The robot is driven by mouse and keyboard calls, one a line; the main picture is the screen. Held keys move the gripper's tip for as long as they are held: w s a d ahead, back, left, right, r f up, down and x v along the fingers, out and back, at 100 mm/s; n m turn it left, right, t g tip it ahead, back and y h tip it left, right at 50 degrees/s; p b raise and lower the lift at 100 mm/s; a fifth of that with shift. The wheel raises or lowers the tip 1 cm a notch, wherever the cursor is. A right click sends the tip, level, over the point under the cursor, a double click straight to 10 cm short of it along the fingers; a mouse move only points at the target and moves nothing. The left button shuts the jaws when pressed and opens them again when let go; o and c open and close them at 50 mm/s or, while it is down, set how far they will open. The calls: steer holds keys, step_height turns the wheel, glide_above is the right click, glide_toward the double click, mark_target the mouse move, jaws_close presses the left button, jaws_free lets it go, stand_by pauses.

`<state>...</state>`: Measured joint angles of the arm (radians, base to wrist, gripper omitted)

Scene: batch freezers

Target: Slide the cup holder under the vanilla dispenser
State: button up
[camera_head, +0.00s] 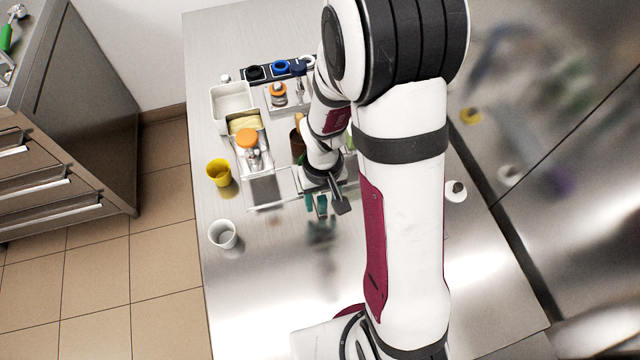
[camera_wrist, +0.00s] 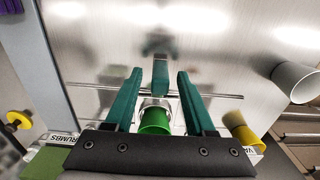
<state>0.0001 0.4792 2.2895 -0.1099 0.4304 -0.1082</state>
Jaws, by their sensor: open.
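My gripper (camera_head: 316,206) is low over the steel table, with teal fingers pointing down; it also shows in the wrist view (camera_wrist: 156,78). The fingers are apart, with a green cup (camera_wrist: 155,122) between and behind them. A pale ring (camera_wrist: 157,104) around the cup appears to be the cup holder, on thin rails (camera_wrist: 88,90); contact with the fingers cannot be told. A label starting "VA" (camera_wrist: 248,152) is partly visible at the wrist view's right.
A yellow cup (camera_head: 218,172) and a white cup (camera_head: 223,234) stand on the table's left side. A white bin (camera_head: 213,105) is farther back. A label ending "RUMBS" (camera_wrist: 62,138) is at the wrist view's left. The table (camera_head: 265,290) is clear in front.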

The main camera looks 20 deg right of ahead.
jaws_close()
stand_by(1.4)
